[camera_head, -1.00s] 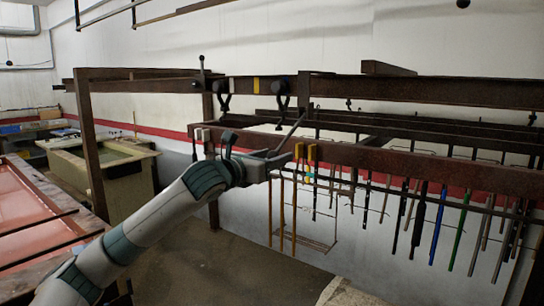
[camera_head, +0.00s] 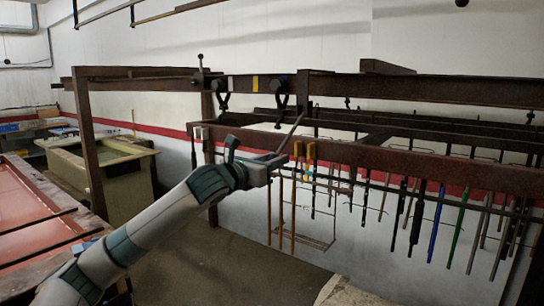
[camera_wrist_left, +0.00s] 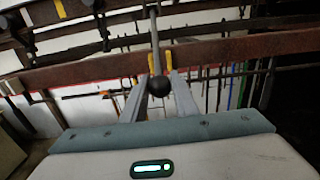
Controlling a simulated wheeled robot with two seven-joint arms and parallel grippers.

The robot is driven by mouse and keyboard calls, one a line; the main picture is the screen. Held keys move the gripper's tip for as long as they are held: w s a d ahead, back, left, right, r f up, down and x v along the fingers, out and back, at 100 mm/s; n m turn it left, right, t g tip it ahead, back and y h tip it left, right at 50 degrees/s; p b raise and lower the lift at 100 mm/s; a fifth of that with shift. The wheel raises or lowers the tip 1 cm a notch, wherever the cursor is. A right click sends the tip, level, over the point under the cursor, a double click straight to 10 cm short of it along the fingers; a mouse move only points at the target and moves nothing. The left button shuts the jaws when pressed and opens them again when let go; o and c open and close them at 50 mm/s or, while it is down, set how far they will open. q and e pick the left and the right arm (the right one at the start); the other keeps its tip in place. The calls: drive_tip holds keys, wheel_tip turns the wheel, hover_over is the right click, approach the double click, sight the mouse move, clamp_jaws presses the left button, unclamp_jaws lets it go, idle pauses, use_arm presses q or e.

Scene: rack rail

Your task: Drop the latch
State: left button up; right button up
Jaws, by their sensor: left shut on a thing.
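My left gripper (camera_head: 279,161) is beside the lower brown rail, at the end of a thin slanted grey rod (camera_head: 293,131). The gripper is shut on the rod; the exact contact is hard to see. I cannot tell which part is the latch. My right gripper is not in view.
Several coloured rods hang to the right. Black clamps (camera_head: 280,101) hang from the upper rail. A brown post (camera_head: 89,150) and a tub (camera_head: 125,170) are at left.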

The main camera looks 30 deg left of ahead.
use_arm(q)
drive_tip(key=shift+w+f, duration=0.8)
drive_tip(key=shift+f, duration=0.25)
drive_tip(key=shift+w+f, duration=0.1)
drive_tip(key=shift+w+d+f+p, duration=0.15)
drive_tip(key=shift+w+f+p, duration=0.35)
drive_tip(key=shift+w+f, duration=0.95)
drive_tip(key=shift+r, duration=0.1)
drive_tip(key=shift+w, duration=0.15)
drive_tip(key=shift+w+d+f+p, duration=0.1)
drive_tip(key=shift+w+f+p, duration=0.35)
drive_tip(key=shift+w, duration=0.45)
drive_tip(key=shift+w+d+f+p, duration=0.1)
drive_tip(key=shift+w+f+p, duration=0.15)
drive_tip(key=shift+w+f, duration=0.45)
drive_tip(key=shift+w+r, duration=0.15)
drive_tip(key=shift+w, duration=0.05)
